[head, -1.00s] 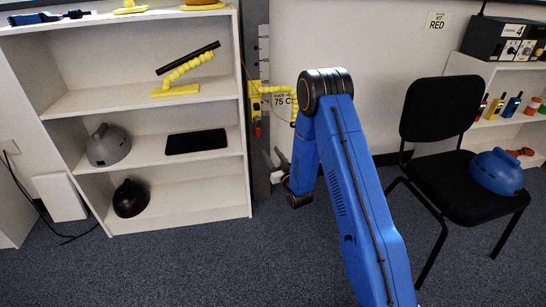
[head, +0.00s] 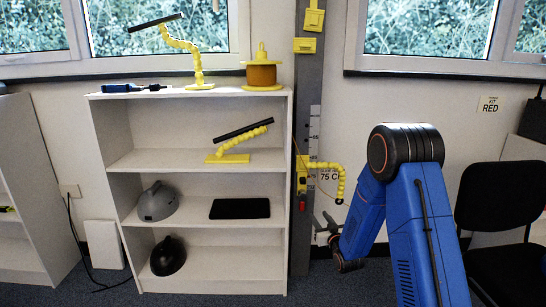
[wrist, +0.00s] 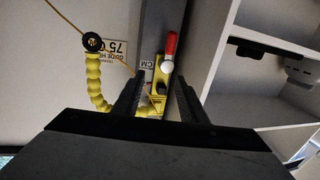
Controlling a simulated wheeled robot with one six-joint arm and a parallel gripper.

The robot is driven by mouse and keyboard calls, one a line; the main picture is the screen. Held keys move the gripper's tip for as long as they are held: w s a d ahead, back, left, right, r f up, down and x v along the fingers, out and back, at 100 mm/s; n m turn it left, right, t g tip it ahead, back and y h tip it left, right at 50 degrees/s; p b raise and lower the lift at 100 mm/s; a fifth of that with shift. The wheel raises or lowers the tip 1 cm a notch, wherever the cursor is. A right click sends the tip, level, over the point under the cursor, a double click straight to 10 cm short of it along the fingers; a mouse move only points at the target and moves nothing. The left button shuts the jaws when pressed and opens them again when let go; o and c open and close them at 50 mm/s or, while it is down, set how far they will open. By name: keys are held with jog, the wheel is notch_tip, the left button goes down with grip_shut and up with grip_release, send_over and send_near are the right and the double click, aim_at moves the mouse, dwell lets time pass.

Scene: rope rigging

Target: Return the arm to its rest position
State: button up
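My blue arm folds down at the right of the head view, with my gripper (head: 326,225) low beside the grey post (head: 303,130). In the wrist view my gripper (wrist: 158,85) has its two dark fingers well apart, with nothing visibly held between them. Behind the gap shows the yellow clamp (wrist: 160,92) with a red-and-white handle (wrist: 169,52). The clamp's yellow jointed arm (head: 330,166) reaches right from the post, above my gripper. A thin orange cord (wrist: 75,22) runs past this jointed arm's dark end; its lower end is hard to make out.
A white shelf unit (head: 125,190) stands left of the post, holding helmets, a black slab and yellow jointed stands. A yellow-and-orange spool (head: 262,75) is on top. A black chair (head: 500,200) stands at right. Little floor shows.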

jog(key=s+d+r+m+g+h, duration=0.1)
jog(key=s+d+r+g+h, duration=0.15)
jog(key=s+r, duration=0.65)
jog(key=s+d+r+g+h, duration=0.1)
jog(key=s+d+r+g, duration=0.25)
jog(key=s+r, duration=0.55)
jog(key=s+d+m+g, duration=0.1)
jog(key=s+g, duration=0.5)
jog(key=s, duration=3.3)
jog(key=shift+d+m+g, duration=0.25)
jog(key=shift+m+g, duration=0.05)
